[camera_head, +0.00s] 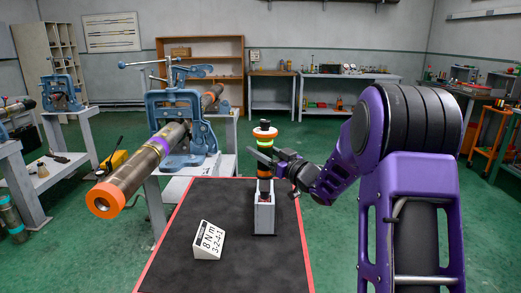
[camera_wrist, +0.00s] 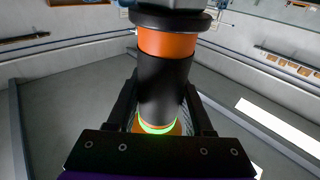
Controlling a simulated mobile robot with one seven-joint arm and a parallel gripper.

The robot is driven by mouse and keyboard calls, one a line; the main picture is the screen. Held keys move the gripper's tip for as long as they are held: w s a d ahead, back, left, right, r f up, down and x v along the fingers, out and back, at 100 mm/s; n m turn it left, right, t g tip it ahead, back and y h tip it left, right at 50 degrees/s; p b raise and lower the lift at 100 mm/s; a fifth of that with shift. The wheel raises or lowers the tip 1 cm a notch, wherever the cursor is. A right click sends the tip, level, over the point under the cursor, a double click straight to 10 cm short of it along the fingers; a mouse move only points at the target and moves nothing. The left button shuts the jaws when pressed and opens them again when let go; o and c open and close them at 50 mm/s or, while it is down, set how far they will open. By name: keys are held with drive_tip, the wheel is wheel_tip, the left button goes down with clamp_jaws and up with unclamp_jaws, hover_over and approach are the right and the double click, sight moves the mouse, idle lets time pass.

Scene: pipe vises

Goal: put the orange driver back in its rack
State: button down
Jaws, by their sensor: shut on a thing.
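The orange driver (camera_head: 264,140) stands upright, with a dark cap, orange bands, a black body and a glowing green ring. My gripper (camera_head: 268,157) comes in from the right and is shut on it around the middle. In the wrist view the driver's black body (camera_wrist: 163,85) fills the space between the two fingers (camera_wrist: 162,105), with an orange band above and the green ring below. The rack (camera_head: 264,218), a narrow grey-white upright holder, stands on the dark mat directly below the driver. The driver's lower end meets the rack's top; I cannot tell how deep it sits.
A white sign (camera_head: 209,240) reading "8 N m 3-2-4-1" stands left of the rack on the red-edged dark mat (camera_head: 185,265). A blue pipe vise (camera_head: 178,115) clamps a long pipe (camera_head: 135,178) with an orange end, left of the mat. The mat's front is clear.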

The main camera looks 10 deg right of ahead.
sight(261, 175)
drive_tip(key=shift+f, duration=3.75)
idle(2.6)
drive_tip(key=shift+c, duration=1.1)
unclamp_jaws()
drive_tip(key=shift+f, duration=0.25)
drive_tip(key=v, duration=1.7)
drive_tip(key=shift+s, duration=0.2)
